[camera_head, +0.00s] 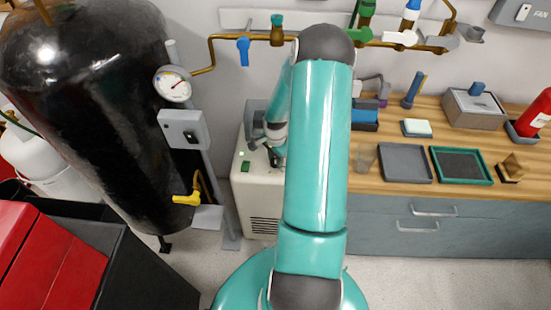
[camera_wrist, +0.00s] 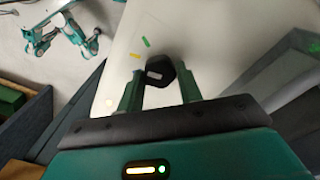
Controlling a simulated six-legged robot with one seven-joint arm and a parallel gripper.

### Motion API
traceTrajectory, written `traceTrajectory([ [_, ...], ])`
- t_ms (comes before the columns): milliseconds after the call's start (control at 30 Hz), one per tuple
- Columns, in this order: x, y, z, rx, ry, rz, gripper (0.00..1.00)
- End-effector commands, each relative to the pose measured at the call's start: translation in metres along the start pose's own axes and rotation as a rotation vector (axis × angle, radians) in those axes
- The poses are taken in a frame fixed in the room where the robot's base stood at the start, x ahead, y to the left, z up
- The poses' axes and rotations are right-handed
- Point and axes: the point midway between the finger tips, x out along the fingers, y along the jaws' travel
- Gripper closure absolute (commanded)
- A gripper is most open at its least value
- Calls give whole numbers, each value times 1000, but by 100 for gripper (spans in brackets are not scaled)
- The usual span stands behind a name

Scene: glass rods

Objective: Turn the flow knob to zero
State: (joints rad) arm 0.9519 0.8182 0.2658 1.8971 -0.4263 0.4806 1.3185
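A black flow knob (camera_wrist: 159,68) with a small pale mark stands out from the white face of a cabinet (camera_wrist: 138,38) in the wrist view. My gripper (camera_wrist: 160,74) has its two green fingers apart, one on each side of the knob. There seems to be a gap on both sides, and I cannot tell whether either finger touches it. In the head view the white cabinet (camera_head: 241,188) stands behind my arm. My gripper (camera_head: 265,143) is at its upper part, and the knob cannot be made out there.
A large black tank (camera_head: 95,100) with a gauge (camera_head: 173,85) stands left of the cabinet. A wooden counter (camera_head: 390,187) with trays lies to the right. Pipes with coloured valves (camera_head: 243,48) run along the wall above. A red and black box (camera_head: 60,265) is at the lower left.

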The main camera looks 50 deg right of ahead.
Motion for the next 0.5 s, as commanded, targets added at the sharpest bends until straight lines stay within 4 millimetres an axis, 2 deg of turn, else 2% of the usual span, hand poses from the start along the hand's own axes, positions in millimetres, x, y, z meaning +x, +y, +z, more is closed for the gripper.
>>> traceTrajectory([
  [500, 0, 0, 0, -82, 1, 0, 87],
])
